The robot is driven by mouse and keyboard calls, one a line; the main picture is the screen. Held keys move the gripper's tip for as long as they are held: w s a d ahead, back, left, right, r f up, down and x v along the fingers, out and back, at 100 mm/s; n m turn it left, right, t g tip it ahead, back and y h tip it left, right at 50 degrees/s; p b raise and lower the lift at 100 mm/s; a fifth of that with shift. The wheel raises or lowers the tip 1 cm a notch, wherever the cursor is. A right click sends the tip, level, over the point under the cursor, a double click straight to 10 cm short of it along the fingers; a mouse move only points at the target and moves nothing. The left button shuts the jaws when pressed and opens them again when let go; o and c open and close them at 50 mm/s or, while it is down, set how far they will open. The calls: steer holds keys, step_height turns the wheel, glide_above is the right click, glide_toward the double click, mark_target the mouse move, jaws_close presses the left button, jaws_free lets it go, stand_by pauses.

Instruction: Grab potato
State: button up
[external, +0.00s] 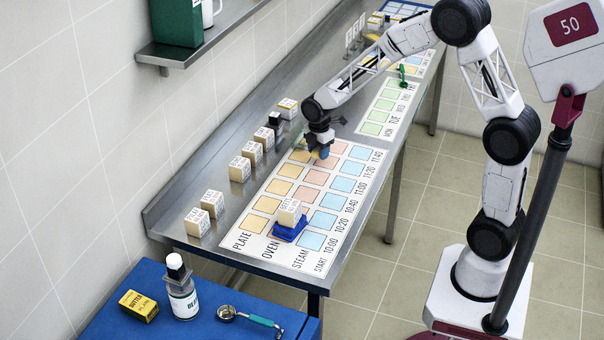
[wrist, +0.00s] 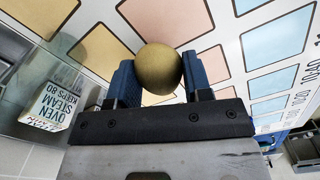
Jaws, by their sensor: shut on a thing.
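The potato (wrist: 159,69) is a round, brownish-gold ball in the wrist view. It sits between the two blue fingers of my gripper (wrist: 160,82), which is shut on it. In the external view my gripper (external: 319,152) points down over the far half of the coloured chart, near its yellow and pink squares. The potato cannot be made out clearly there, and I cannot tell whether it touches the chart.
The chart (external: 262,222) lies on a steel counter (external: 165,208). Several white lettered cubes (external: 240,169) line its left side. A white cube (external: 290,211) rests on a blue piece (external: 288,231) near the front. A green chart (external: 376,116) lies farther back.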

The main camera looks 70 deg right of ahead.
steer(key=s+a, duration=0.1)
steer(key=s, duration=0.4)
steer(key=s+a+r, duration=0.1)
steer(key=s, duration=0.4)
steer(key=s+a+r, duration=0.1)
steer(key=s+a, duration=0.1)
steer(key=s, duration=0.3)
steer(key=shift+s, duration=0.25)
stand_by(0.5)
